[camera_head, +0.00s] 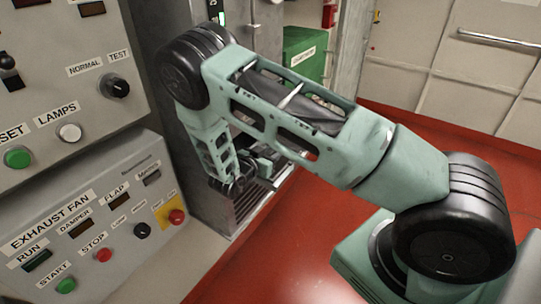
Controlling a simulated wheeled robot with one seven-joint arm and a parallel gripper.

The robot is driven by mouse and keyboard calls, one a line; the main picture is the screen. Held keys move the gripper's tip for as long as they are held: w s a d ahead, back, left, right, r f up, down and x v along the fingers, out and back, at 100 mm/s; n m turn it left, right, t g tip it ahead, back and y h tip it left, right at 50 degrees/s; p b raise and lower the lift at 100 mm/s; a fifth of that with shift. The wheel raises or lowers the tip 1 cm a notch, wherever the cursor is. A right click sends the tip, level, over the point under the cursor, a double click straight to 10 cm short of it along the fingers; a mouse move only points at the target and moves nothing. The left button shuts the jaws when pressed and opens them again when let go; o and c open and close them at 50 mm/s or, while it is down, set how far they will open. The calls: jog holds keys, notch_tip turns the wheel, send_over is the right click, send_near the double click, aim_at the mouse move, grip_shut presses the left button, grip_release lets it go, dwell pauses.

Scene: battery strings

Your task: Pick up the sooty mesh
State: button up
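No object is plainly recognisable as the sooty mesh. A grey, ribbed surface (250,203) shows low in the recess of the metal cabinet, just below my wrist; I cannot tell whether it is the mesh. My arm reaches from the lower right to the upper left and bends down into the recess. My gripper (268,162) appears at the end of the arm, mostly hidden behind my own links. Its fingers are too small and covered to show whether they are open or hold anything.
A control panel (70,235) with buttons and knobs, labelled EXHAUST FAN, stands close on the left. A green box (304,52) sits behind the arm, by a grey post. The red floor (300,235) is clear. A pale wall with a handrail (500,42) is at the right.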

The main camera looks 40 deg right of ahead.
grip_shut()
jog(key=shift+d, duration=0.1)
jog(key=shift+r+b, duration=0.1)
jog(key=shift+b, duration=0.2)
